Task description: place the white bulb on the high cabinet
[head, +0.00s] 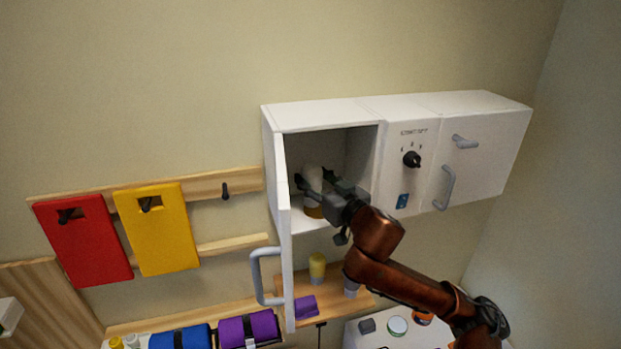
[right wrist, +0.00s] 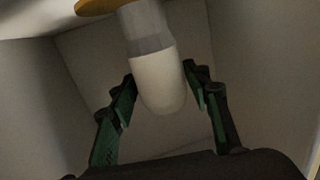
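The white bulb (right wrist: 158,82) has a rounded white end, a grey collar and an orange-yellow disc at its other end. In the head view the bulb (head: 313,175) shows partly behind my right gripper, inside the open left compartment of the white high cabinet (head: 320,114). The yellow disc (head: 314,212) is low in the compartment. My right gripper (head: 318,188) reaches into it. In the right wrist view its fingers (right wrist: 160,80) flank the bulb closely; contact is unclear. My left gripper is out of view.
The cabinet's open door (head: 284,235) hangs at the left of the opening. A control panel with a black knob (head: 412,159) and a closed section (head: 487,150) are to the right.

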